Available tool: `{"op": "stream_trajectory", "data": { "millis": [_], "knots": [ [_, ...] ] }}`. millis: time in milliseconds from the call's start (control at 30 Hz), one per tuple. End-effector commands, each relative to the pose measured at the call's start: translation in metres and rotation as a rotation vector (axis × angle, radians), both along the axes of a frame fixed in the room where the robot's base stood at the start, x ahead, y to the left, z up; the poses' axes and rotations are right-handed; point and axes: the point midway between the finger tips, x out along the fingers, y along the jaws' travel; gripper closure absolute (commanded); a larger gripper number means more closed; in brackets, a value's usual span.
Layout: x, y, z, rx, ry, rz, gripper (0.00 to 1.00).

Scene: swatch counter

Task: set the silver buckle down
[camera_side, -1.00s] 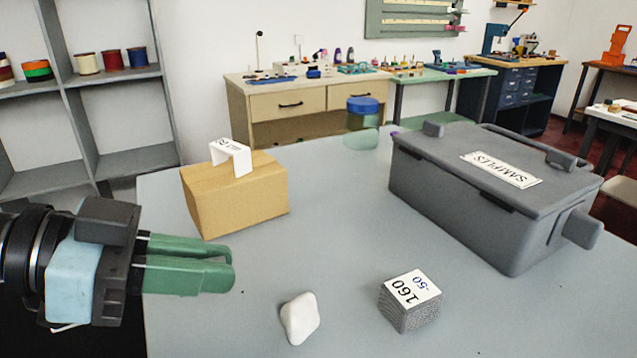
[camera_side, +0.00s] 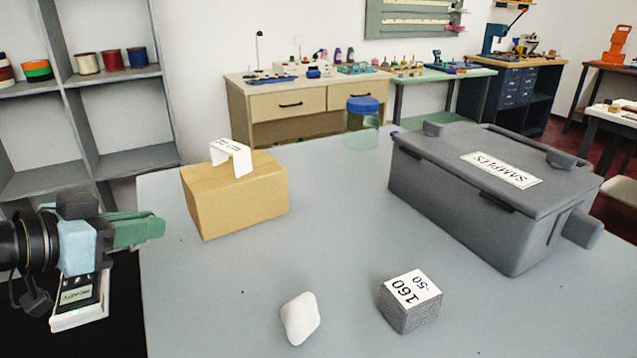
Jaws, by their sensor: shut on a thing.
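My gripper (camera_side: 150,229) is at the left edge of the side view, with its green fingers pointing right, to the left of the cardboard box. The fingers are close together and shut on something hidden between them. I cannot make out the silver buckle anywhere in this view. The grey counter (camera_side: 235,285) lies to the right of and below my gripper.
A cardboard box (camera_side: 240,200) carries a white tent card (camera_side: 231,158). A white lump (camera_side: 299,319), a labelled cube (camera_side: 409,302), a grey samples case (camera_side: 490,200) and a blue-lidded jar (camera_side: 362,125) stand around. A white device (camera_side: 80,303) is at lower left. The counter's middle is clear.

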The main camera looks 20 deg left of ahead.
Motion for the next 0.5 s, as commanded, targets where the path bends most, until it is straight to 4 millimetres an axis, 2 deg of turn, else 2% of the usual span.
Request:
{"op": "stream_trajectory", "data": {
  "millis": [33,200,333,500],
  "knots": [
    [0.003,0.021,-0.006,0.0,-0.001,0.065,1.0],
    [0.006,0.067,-0.02,0.0,-0.003,0.213,1.0],
    [0.004,0.086,-0.026,-0.001,-0.005,0.275,1.0],
    [0.004,0.093,-0.028,-0.002,-0.006,0.298,1.0]
  ]
}}
